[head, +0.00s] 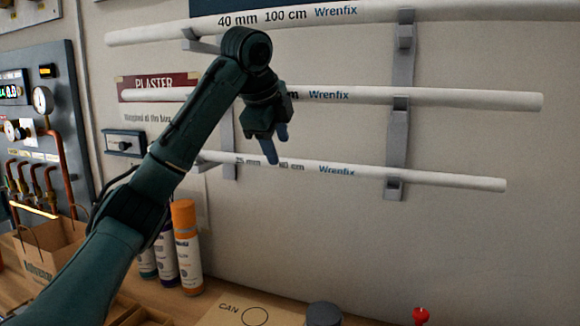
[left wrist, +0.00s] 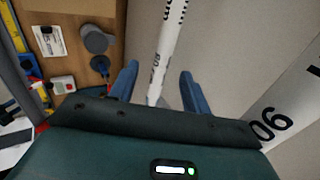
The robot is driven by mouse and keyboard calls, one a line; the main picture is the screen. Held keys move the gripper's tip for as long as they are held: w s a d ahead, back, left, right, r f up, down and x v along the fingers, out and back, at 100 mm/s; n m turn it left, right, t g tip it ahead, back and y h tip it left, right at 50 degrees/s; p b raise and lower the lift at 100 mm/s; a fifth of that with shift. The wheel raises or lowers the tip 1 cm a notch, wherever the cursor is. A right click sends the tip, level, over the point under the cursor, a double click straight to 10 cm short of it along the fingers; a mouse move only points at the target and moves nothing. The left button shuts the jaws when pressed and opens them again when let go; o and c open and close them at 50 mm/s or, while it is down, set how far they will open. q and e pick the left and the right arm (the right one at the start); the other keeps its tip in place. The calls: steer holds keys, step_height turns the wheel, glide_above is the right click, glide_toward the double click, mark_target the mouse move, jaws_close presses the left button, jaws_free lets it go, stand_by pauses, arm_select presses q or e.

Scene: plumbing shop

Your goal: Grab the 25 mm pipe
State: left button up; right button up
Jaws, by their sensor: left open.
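The 25 mm pipe (head: 430,178) is the lowest and thinnest of three white pipes on wall brackets, with "25 mm" and "Wrenfix" printed on it. My left gripper (head: 276,146) is open and empty in front of the wall, at the pipe's printed left part; its fingers hide some of the lettering. In the left wrist view the pipe (left wrist: 170,38) runs between the two open blue fingers of the left gripper (left wrist: 160,72). I cannot tell how far the pipe is from the fingertips. My right gripper is not in view.
The middle pipe (head: 450,97) is just above; a large lettered pipe (left wrist: 292,108) is close on the right in the left wrist view. The 40 mm pipe (head: 350,13) is at the top. Brackets (head: 397,150) hold them. Spray cans (head: 187,247) stand on the bench below.

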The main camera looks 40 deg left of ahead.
mark_target(287, 160)
arm_select(q)
steer(key=w+f, duration=0.2)
steer(key=f, duration=0.1)
steer(key=shift+w+d+p, duration=0.1)
steer(key=shift+w+p, duration=0.25)
steer(key=shift+w, duration=0.05)
steer(key=shift+w+f, duration=0.2)
steer(key=shift+f, duration=0.1)
jaws_close()
